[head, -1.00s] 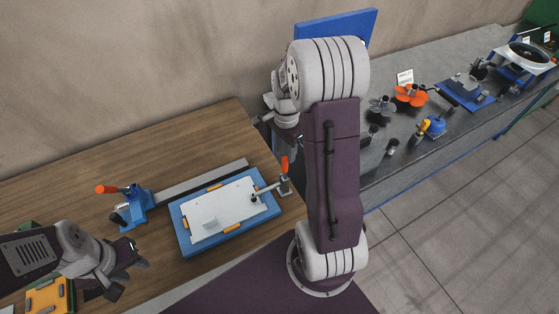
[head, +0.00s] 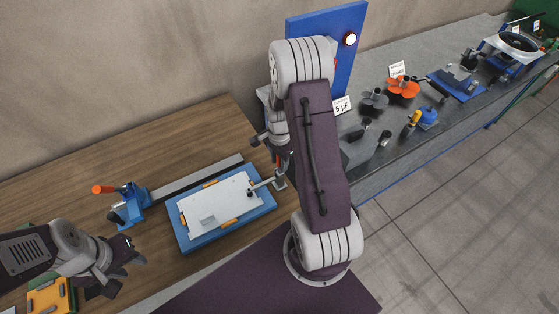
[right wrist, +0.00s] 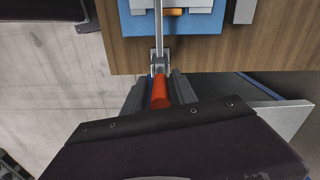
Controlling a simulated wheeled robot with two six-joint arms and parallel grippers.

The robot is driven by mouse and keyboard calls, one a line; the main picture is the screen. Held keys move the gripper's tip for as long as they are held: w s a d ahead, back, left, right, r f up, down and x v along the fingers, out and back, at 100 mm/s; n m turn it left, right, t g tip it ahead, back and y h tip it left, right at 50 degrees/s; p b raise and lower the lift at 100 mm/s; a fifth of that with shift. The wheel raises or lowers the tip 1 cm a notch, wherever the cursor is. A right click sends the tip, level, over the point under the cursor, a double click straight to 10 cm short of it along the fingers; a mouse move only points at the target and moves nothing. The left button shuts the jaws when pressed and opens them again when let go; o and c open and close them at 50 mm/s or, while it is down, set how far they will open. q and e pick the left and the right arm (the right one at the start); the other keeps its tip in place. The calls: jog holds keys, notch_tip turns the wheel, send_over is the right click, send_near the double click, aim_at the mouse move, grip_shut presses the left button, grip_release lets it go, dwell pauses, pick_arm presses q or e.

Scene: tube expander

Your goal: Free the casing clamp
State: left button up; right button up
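The casing clamp (head: 265,184) is a grey toggle clamp with a red handle, at the right edge of a blue fixture (head: 184,239). Its arm reaches over a pale casing plate (head: 218,203) in the fixture. In the right wrist view, the red handle (right wrist: 159,92) stands between the fingers of my right gripper (right wrist: 160,88), which look apart, with a narrow gap on the left side. In the head view my right arm hides much of this gripper and the handle. My left gripper (head: 128,267) is open and empty, left of the fixture.
A blue clamp with an orange handle (head: 104,189) and a grey rail (head: 198,177) lie behind the fixture. An orange-and-green box (head: 50,296) is at front left. A grey bench (head: 440,110) with several parts stands at the right, beside a blue panel (head: 340,60).

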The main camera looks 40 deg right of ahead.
grip_shut()
dwell(1.2)
